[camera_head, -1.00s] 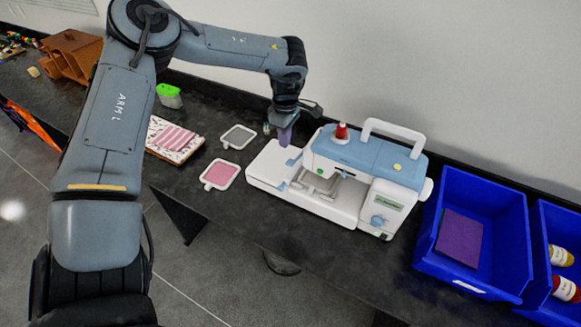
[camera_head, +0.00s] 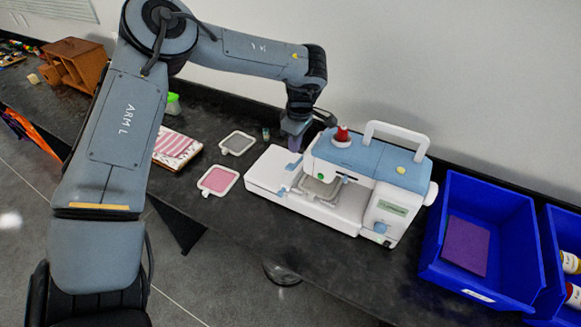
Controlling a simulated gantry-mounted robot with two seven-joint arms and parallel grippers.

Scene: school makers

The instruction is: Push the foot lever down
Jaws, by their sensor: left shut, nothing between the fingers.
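A white and blue sewing machine (camera_head: 375,163) stands on the dark counter, with a red thread spool (camera_head: 342,134) on top and a grey hoop (camera_head: 320,190) under its head. The foot lever cannot be made out clearly; the machine's head and my gripper are close to where small blue parts show. My left gripper (camera_head: 294,143) is shut and empty, pointing down just left of the machine's head, above the back of its white bed. Whether it touches the machine cannot be told. My right gripper is not in view.
A blue bin (camera_head: 483,203) with a purple sheet (camera_head: 466,245) stands right, beside another bin with bottles. The wall is close behind.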

